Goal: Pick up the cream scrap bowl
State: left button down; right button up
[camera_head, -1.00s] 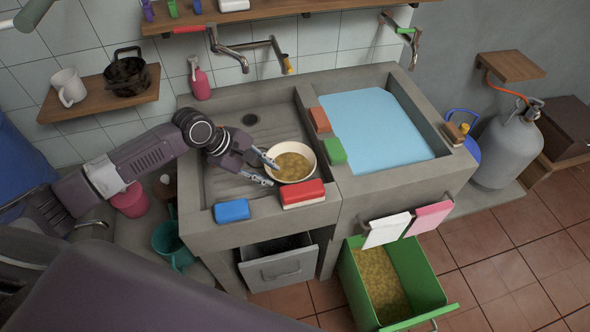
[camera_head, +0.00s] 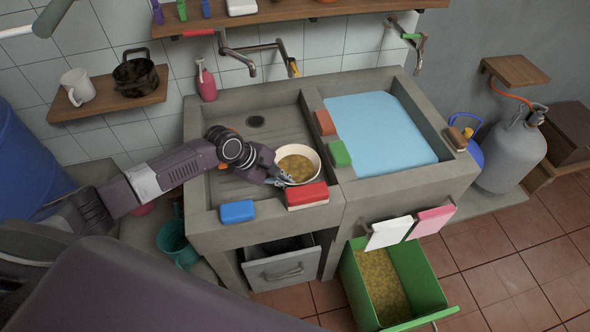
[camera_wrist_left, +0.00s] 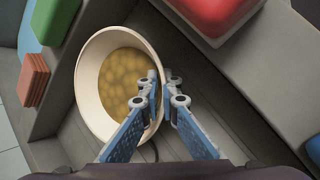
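The cream scrap bowl (camera_head: 312,154), full of yellowish scraps, stands in the left, ribbed basin of the sink. My left gripper (camera_head: 277,179) is at the bowl's near-left rim. In the left wrist view, my left gripper (camera_wrist_left: 161,82) has its blue-padded fingers close together, with the rim of the bowl (camera_wrist_left: 88,92) between the tips. One finger is on the inner side and the other outside; they look shut on the rim. The bowl's base is hidden in the head view. My right gripper is out of view.
A red block (camera_head: 307,195) and a blue block (camera_head: 237,211) lie on the sink's front edge. The right basin holds blue water (camera_head: 380,130). A green drawer (camera_head: 425,281) with yellowish scraps stands open below. A faucet (camera_head: 262,50) hangs over the back.

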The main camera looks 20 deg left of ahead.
pick_arm(q)
jog(key=shift+r, duration=0.1)
dwell(0.4)
notch_tip(320, 180, up, 20)
jog(key=b, duration=0.1)
dwell(0.9)
